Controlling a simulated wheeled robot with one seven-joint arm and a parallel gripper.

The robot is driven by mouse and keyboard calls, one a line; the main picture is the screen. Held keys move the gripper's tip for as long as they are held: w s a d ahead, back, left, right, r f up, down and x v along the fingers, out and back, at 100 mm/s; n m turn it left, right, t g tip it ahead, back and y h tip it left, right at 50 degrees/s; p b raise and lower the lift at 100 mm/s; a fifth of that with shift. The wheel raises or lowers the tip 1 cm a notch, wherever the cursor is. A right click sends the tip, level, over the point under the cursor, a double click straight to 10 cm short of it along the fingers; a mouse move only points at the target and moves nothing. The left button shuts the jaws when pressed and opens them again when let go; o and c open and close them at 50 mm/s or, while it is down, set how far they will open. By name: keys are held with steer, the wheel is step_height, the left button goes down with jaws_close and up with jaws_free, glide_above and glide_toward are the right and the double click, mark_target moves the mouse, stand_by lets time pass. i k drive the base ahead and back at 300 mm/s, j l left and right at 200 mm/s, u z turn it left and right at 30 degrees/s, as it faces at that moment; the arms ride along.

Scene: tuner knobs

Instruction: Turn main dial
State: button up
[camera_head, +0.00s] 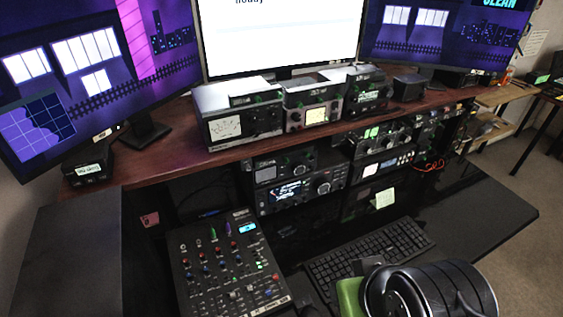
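The large round dial (323,187) sits on the front of a black radio with a lit display (292,192), on the lower shelf near the middle of the head view. It looks like the main dial, and nothing touches it. Smaller knobs sit around it, too small to tell apart. My gripper's fingers do not show in this view. A rounded black and grey shape with a green part fills the lower right corner; I cannot tell its gripper state from it.
A mixer (228,262) with several knobs stands in front, left of a black keyboard (368,250). More radios line the upper shelf (180,157) under several monitors. The black desk (480,207) is clear at right.

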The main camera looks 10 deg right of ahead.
mark_target(321, 185)
steer(key=i+l, duration=0.1)
steer(key=l, duration=0.35)
steer(key=i+l, duration=0.1)
steer(key=l, duration=0.35)
steer(key=i+l, duration=0.15)
steer(key=l, duration=0.3)
steer(key=i+l, duration=0.1)
steer(key=l, duration=0.35)
